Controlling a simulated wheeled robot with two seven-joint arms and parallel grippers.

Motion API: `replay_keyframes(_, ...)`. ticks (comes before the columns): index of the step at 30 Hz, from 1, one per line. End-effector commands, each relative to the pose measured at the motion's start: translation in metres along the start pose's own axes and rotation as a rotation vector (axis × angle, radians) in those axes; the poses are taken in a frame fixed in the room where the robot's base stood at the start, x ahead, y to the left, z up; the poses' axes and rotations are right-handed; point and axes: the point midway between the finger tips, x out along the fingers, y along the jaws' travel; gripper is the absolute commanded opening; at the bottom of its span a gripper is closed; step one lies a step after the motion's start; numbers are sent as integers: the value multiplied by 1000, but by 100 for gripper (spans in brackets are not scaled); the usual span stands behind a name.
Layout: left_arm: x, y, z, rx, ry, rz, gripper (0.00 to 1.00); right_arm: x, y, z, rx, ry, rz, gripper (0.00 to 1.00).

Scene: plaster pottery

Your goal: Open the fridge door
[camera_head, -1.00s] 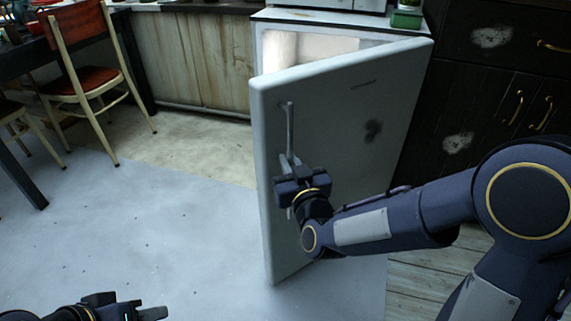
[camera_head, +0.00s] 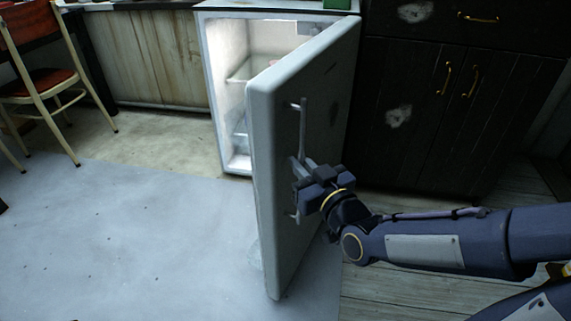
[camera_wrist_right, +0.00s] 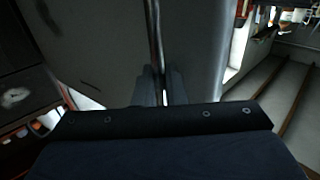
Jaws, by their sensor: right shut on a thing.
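The fridge door (camera_head: 285,120) stands wide open in the head view, with its white edge facing me. Its vertical metal handle (camera_head: 303,130) is on the door's outer face. My right gripper (camera_head: 304,172) is shut on the handle, around its lower part. In the right wrist view the handle (camera_wrist_right: 154,35) runs down between the fingers of the right gripper (camera_wrist_right: 161,88). The lit fridge interior (camera_head: 232,95) shows shelves behind the door. My left gripper is not in view.
Dark cabinets (camera_head: 425,130) with brass handles stand right of the fridge. A chair with a red seat (camera_head: 40,82) is at the far left. Pale wooden panels (camera_head: 150,60) are at the back. The floor (camera_head: 130,240) left of the door is clear.

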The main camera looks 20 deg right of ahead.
Motion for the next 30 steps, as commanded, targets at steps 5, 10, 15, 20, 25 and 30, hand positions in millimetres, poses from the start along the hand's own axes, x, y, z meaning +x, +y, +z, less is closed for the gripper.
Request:
replay_keyframes(5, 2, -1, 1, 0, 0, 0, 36, -7, 12, -1, 1, 5, -7, 0)
replay_keyframes(10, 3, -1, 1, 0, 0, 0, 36, -10, 16, -2, 2, 6, -15, 0)
replay_keyframes(15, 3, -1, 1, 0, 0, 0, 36, -10, 16, -2, 2, 7, -16, 0)
replay_keyframes(20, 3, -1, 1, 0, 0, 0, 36, -10, 17, -3, 2, 7, -15, 0)
replay_keyframes(25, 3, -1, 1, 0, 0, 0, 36, -10, 16, -2, 2, 6, -16, 25)
replay_keyframes(30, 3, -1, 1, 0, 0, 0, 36, -10, 15, -2, 2, 4, -20, 28)
